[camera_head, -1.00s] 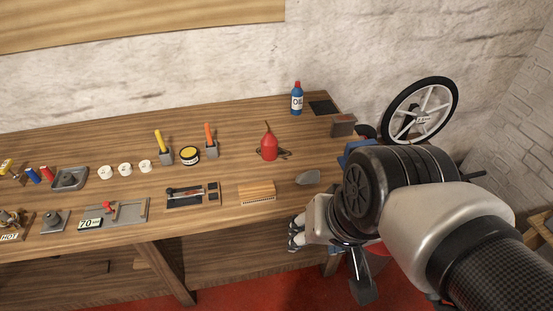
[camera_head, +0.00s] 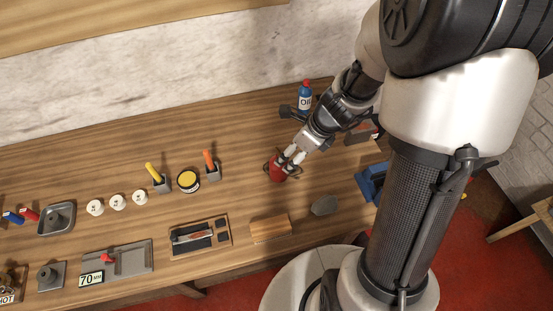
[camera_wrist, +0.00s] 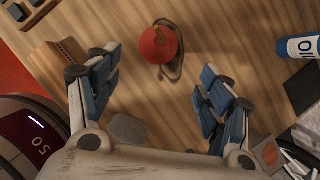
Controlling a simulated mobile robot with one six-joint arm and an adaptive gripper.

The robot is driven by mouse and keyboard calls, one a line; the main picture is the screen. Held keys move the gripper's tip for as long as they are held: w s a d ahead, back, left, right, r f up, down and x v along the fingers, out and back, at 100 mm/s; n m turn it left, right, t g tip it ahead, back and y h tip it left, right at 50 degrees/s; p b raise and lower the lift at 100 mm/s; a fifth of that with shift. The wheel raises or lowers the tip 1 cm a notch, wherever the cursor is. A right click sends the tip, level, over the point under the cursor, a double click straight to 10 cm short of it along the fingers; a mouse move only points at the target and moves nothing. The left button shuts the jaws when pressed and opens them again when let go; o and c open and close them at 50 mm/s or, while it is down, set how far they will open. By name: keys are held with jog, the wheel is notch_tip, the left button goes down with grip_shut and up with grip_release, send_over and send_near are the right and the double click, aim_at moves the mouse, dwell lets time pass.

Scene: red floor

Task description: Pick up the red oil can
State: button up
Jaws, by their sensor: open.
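The red oil can (camera_head: 277,173) stands on the wooden bench, partly covered by my gripper in the head view. My gripper (camera_head: 290,158) is above and beside it with its fingers pointing down toward it. In the wrist view the red oil can (camera_wrist: 158,45) is seen from above, upright, with its dark handle loop beside it. It lies just beyond the fingertips, in line with the gap between them. My gripper (camera_wrist: 158,72) is open and empty, with its blue-padded fingers spread apart.
A blue oil bottle (camera_head: 305,98) stands behind my gripper. A wooden brush (camera_head: 270,228) and a grey scoop-like piece (camera_head: 325,205) lie nearer the front edge. A blue vise-like tool (camera_head: 371,180) is to the right. Orange- and yellow-handled tools stand to the left.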

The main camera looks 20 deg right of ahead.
aim_at(278, 168)
jog(key=b+x, duration=0.3)
jog(key=x, duration=0.4)
jog(key=shift+w+f+b, duration=0.25)
jog(key=shift+f+b, duration=0.05)
jog(key=b+x, duration=0.2)
jog(key=x, duration=0.1)
jog(key=b+x, duration=0.1)
jog(key=x, duration=0.1)
jog(key=shift+s+a+f+b, duration=0.15)
jog(key=shift+s+f+b, duration=0.05)
jog(key=shift+s+b, duration=0.15)
jog(key=shift+r, duration=0.1)
jog(key=shift+c, duration=0.5)
jog(key=c, duration=1.2)
